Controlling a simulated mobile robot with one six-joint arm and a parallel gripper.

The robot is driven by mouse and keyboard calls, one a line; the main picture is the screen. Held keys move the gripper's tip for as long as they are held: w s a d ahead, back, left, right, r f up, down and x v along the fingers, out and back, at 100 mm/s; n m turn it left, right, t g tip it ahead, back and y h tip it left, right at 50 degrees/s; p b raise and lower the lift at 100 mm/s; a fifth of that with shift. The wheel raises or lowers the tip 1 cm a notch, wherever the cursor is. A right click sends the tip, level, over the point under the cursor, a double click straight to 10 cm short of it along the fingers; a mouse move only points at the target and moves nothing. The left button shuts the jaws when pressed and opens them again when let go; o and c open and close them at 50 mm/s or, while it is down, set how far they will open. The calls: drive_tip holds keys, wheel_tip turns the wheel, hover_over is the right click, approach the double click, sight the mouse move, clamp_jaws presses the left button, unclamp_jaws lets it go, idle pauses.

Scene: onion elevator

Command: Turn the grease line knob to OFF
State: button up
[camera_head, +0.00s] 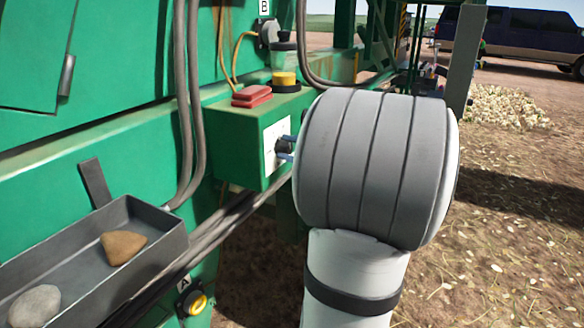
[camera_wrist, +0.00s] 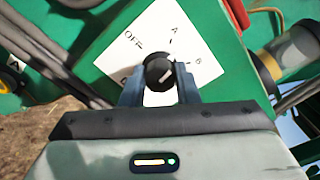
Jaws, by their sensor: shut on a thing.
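The round black grease line knob (camera_wrist: 158,71) sits on a white dial plate (camera_wrist: 112,57) with the marks OFF, A and B; another mark at the left is partly hidden by a finger. The plate is on the front of a green box (camera_head: 247,153). The knob's white mark is small, and I cannot tell for sure which label it points to. My gripper (camera_head: 287,148) is shut on the knob, one finger on each side. In the head view my arm hides part of the box's right side.
A grey tray (camera_head: 160,222) with stones is at lower left. Pipes (camera_head: 188,110) run down beside the box. A yellow knob marked A (camera_head: 196,303) is below. Open ground lies right.

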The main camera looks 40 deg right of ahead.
drive_tip(key=n+b, duration=1.5)
drive_tip(key=b, duration=0.7)
drive_tip(key=shift+f+n, duration=0.15)
drive_tip(key=shift+n, duration=0.25)
drive_tip(key=shift+b, duration=0.4)
drive_tip(key=o, duration=1)
drive_tip(key=p+v, duration=0.2)
drive_tip(key=v, duration=0.5)
drive_tip(key=shift+s+d, duration=0.15)
drive_tip(key=shift+s, duration=0.2)
